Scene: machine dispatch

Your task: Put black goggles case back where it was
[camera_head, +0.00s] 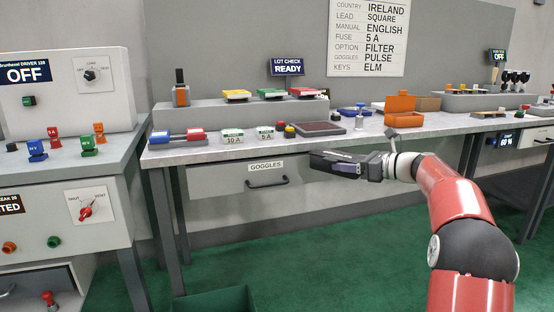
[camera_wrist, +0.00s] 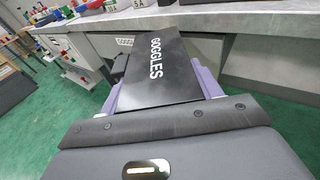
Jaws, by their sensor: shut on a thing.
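The black goggles case (camera_head: 338,161) is held out in front of the workbench, to the right of the drawer handle. In the wrist view the case (camera_wrist: 155,75) fills the middle, with white GOGGLES lettering on its top. My gripper (camera_head: 362,166) is shut on it; in the wrist view the pale purple fingers of my gripper (camera_wrist: 160,90) lie along both its sides. A grey drawer (camera_head: 222,181) labelled GOGGLES, with a dark handle (camera_head: 268,183), is under the bench top and looks shut. Its inside is hidden.
The workbench top (camera_head: 225,150) carries colored switches, fuse boxes (camera_head: 232,136), a dark mat (camera_head: 318,128) and an orange open box (camera_head: 403,112). A grey machine (camera_head: 62,85) stands at left. A dark green bin (camera_head: 215,301) is on the floor below the drawer. Green floor is free in front.

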